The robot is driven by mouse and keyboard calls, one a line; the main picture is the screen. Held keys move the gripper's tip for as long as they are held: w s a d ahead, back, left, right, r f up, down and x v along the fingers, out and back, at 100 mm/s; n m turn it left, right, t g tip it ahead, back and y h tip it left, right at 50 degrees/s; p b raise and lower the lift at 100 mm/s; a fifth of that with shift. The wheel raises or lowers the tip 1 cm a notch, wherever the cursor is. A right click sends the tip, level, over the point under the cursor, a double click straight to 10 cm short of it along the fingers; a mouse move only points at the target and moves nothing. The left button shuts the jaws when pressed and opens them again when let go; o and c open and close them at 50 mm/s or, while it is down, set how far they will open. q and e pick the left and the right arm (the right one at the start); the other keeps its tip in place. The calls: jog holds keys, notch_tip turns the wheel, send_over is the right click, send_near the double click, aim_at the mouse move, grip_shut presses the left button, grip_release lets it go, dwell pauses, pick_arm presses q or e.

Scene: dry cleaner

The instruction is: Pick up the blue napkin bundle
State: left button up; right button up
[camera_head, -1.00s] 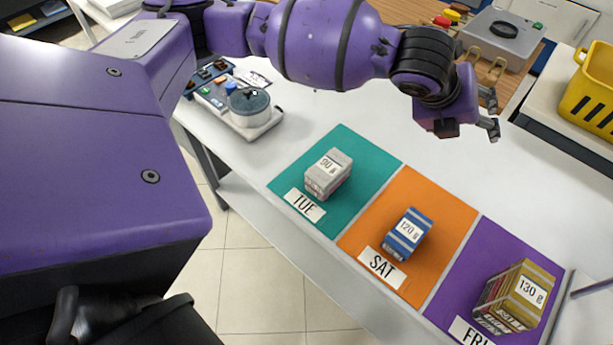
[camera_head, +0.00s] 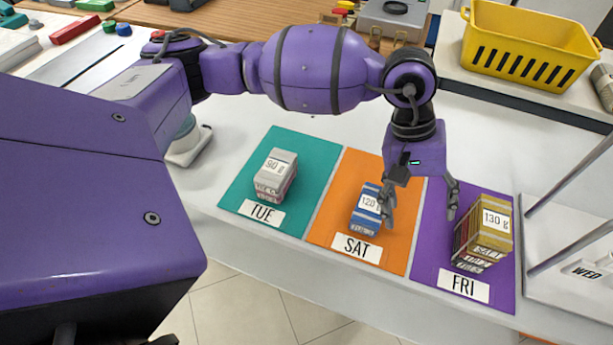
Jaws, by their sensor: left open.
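The blue napkin bundle (camera_head: 364,219) has a white label that reads 120, partly hidden by a finger. It lies on the orange SAT mat (camera_head: 334,225) on the white table. My left gripper (camera_head: 420,203) is open and empty, pointing down. Its left finger is in front of the bundle's right edge in the picture, and its right finger is over the purple FRI mat. I cannot tell whether the finger touches the bundle. My right gripper is not in view.
A grey bundle marked 90 g (camera_head: 275,176) lies on the teal TUE mat (camera_head: 308,160). A yellow bundle marked 130 g (camera_head: 483,233) stands on the purple FRI mat (camera_head: 428,262). A yellow crate (camera_head: 528,45) is at the back right. A WED label (camera_head: 584,269) shows at the right.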

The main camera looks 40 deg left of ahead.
aim_at(372, 203)
pick_arm(q)
jog(key=a+y, duration=0.1)
jog(key=a, duration=0.1)
jog(key=w+a+f+y, duration=0.1)
jog(key=a+y, duration=0.1)
jog(key=a, duration=0.1)
jog(key=a+m+y, duration=0.1)
jog(key=a, duration=0.2)
jog(key=shift+w+a+f+t, duration=0.2)
jog(key=shift+w+f+t, duration=0.1)
jog(key=shift+f+t, duration=0.1)
jog(key=shift+s+a+f+y, duration=0.1)
jog(key=shift+a+f+y, duration=0.05)
jog(key=shift+a+y, duration=0.15)
notch_tip(372, 203, down, 7)
jog(key=shift+d+f+p, duration=0.1)
jog(key=shift+f+p, duration=0.1)
jog(key=shift+p, duration=0.35)
jog(key=shift+r, duration=0.1)
jog(key=c, duration=1.3)
